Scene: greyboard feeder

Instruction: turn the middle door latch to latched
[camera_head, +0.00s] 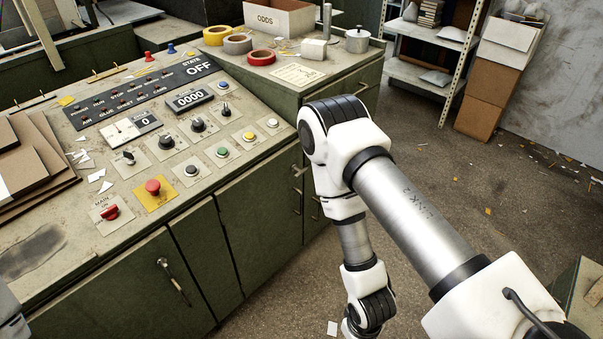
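The green cabinet front (100,300) under the control console has several door panels. One metal latch handle (172,281) shows on the panel at lower left, its length running down and to the right, roughly along the door's edge. I cannot tell from this view whether it is the middle door's latch or whether it is latched. Smaller metal handles (297,171) show farther right, near the corner of the cabinet, partly beside my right arm. My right arm reaches down in front of the cabinets; its gripper is below the picture. My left gripper is not in view.
The console top carries a red mushroom button (153,187), a red main switch (110,212), knobs and a counter (190,98). Greyboard sheets (28,160) lie at left. A box marked ODDS (280,18) and tape rolls stand behind. Floor right of the cabinets is mostly clear, with scraps.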

